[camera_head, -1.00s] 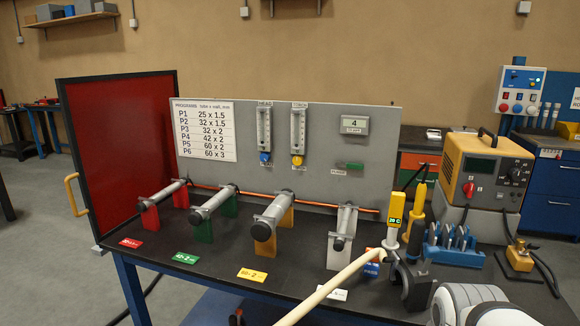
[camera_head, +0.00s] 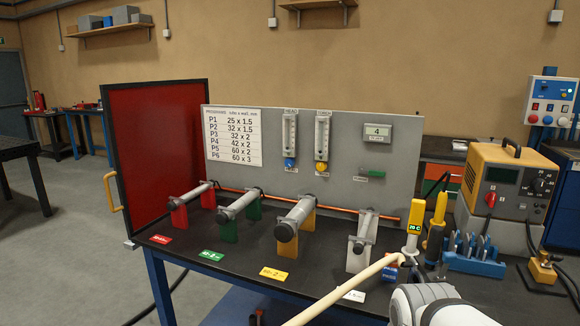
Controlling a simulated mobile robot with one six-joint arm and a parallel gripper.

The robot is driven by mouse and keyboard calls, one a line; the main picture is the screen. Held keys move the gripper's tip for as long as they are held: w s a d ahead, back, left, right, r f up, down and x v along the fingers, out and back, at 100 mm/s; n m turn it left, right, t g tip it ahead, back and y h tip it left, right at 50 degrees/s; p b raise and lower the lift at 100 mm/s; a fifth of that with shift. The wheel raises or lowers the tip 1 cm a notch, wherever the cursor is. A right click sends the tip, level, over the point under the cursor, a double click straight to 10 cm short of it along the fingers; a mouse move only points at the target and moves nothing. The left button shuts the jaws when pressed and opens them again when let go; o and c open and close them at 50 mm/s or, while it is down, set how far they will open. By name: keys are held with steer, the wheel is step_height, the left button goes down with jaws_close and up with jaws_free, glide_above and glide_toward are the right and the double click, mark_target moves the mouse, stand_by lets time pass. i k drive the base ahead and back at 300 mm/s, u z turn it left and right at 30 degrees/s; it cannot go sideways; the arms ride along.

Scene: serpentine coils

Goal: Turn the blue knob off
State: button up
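The blue knob (camera_head: 290,164) sits at the foot of the left flowmeter (camera_head: 289,133) on the grey upright panel (camera_head: 384,158). Its exact turn position is too small to tell. A yellow knob (camera_head: 321,167) sits beside it to the right, under a second flowmeter (camera_head: 322,133). White rounded parts of my arm show at the bottom right, well below and right of the blue knob. My gripper's fingers do not show, and nothing of mine touches the knob.
Several clamped tubes (camera_head: 297,216) stand on the dark bench (camera_head: 225,274) before the panel. A red screen (camera_head: 158,148) closes the left side. A pale hose (camera_head: 350,290), a yellow-handled torch (camera_head: 414,230), a blue rack (camera_head: 473,262) and an orange power unit (camera_head: 500,190) crowd the right.

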mark_target(289, 162)
steer(key=z, duration=0.05)
steer(key=i, duration=1)
steer(key=u, duration=0.05)
